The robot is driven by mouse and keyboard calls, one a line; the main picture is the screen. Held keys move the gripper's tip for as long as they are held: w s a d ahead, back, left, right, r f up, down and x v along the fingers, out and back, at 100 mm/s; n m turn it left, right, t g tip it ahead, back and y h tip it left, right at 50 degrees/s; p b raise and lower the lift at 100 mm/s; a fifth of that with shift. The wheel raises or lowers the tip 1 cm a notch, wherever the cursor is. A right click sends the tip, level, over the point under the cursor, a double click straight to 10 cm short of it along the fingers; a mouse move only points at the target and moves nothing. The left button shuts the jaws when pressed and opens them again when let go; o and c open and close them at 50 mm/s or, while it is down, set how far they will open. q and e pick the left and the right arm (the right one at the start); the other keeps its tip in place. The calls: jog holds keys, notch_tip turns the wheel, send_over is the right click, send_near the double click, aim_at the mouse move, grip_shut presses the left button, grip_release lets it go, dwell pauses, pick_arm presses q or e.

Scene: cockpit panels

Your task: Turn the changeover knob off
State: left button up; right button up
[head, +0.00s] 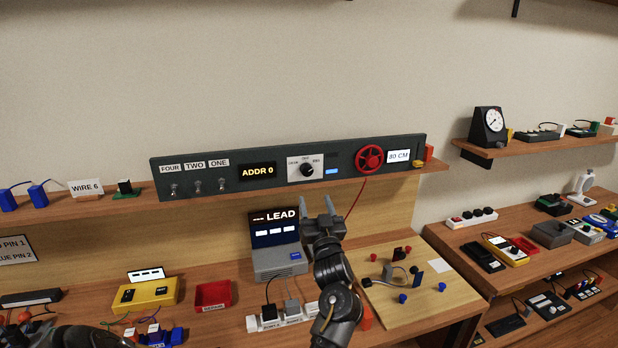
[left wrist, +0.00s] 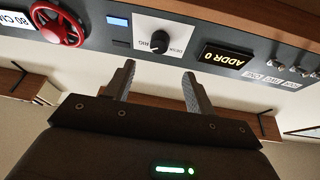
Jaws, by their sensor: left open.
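The changeover knob (head: 307,170) is a black round knob on a white plate, in the middle of the dark panel. The plate has small labels at its left, top and right; which one the knob points at is too small to tell. In the left wrist view, the panel appears inverted and the knob (left wrist: 160,44) lies just beyond the fingertips, about midway between them. My left gripper (head: 318,207) is open and empty, below and slightly right of the knob in the head view. Its two fingers (left wrist: 158,70) point at the panel, apart from the knob. My right gripper is not in view.
The panel also holds three toggle switches (head: 198,186), an ADDR 0 display (head: 257,172) and a red handwheel (head: 369,158). Below stand a LEAD display (head: 275,228) and a board with small parts (head: 440,288). The wall above the panel is clear.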

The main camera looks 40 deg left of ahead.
aim_at(308, 173)
pick_arm(q)
jog(key=p+x, duration=0.4)
jog(key=x, duration=0.6)
jog(key=shift+w+a, duration=0.2)
jog(key=shift+a, duration=0.05)
jog(key=c, duration=1)
